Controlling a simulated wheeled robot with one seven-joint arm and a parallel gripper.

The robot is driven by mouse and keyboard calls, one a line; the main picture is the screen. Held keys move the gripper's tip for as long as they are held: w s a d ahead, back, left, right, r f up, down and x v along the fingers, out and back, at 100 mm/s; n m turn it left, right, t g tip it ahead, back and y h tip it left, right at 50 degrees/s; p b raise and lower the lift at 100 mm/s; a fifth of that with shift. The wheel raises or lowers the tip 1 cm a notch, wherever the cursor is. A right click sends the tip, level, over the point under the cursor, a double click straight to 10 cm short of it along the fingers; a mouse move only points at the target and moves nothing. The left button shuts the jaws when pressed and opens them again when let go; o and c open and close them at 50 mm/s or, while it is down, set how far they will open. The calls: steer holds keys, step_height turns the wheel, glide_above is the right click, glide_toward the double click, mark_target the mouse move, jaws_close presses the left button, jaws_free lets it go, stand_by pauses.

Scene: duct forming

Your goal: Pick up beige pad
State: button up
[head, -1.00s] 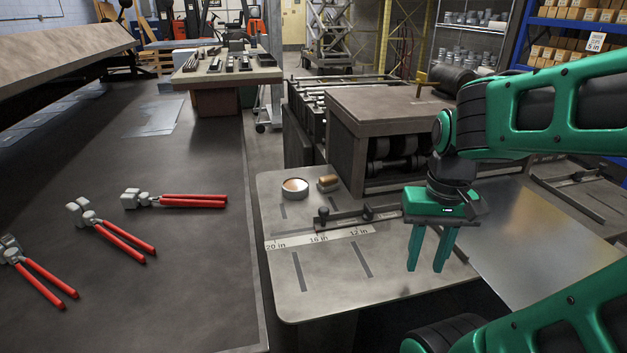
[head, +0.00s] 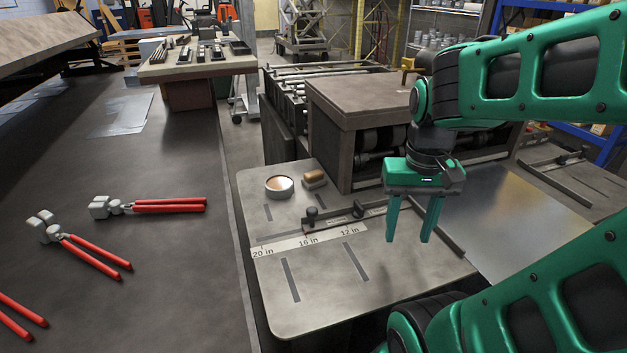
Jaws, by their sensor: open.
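The beige pad (head: 315,177) looks like a small tan-topped block. It lies on the grey metal machine table (head: 330,295), near the table's back edge, just right of a round tin (head: 279,186). My gripper (head: 408,240) is green and points down over the right part of the table, to the right of and nearer than the pad. Its two fingers are apart with nothing between them. It is well clear of the pad.
A ruler strip (head: 310,241) and a fence bar with knobs (head: 345,218) cross the table in front of the pad. A brown-topped machine cabinet (head: 355,100) stands right behind the pad. Red-handled pliers (head: 160,206) lie on the dark bench at left.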

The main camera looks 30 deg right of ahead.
steer(key=w+r+m+h, duration=0.1)
steer(key=w+r+m, duration=0.35)
steer(key=w, duration=0.85)
steer(key=m+y, duration=0.1)
steer(key=m, duration=0.6)
glide_toward(312, 173)
steer(key=shift+n, duration=0.25)
step_height(312, 173, down, 8)
steer(key=shift+d+f, duration=0.1)
steer(key=shift+f, duration=0.15)
jaws_close()
